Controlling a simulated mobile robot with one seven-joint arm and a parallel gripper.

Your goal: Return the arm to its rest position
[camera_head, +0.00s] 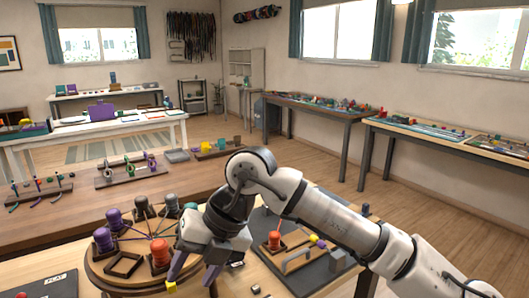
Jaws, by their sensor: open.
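My arm reaches in from the lower right over the near wooden table. My gripper (192,273) points down at the right edge of a round wooden braiding board, with its two fingers apart. I see nothing between the fingers. A small yellow block (171,287) shows right beside the left fingertip; I cannot tell whether they touch. The round board (100,270) carries purple spools (103,239), dark spools (141,207) and an orange-red spool (160,252), with cords meeting near its middle. My gripper and wrist hide the board's right part.
A dark plate (62,285) lies at the lower left. Racks with cords (40,189) stand behind. Side tables (318,104) line the right wall.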

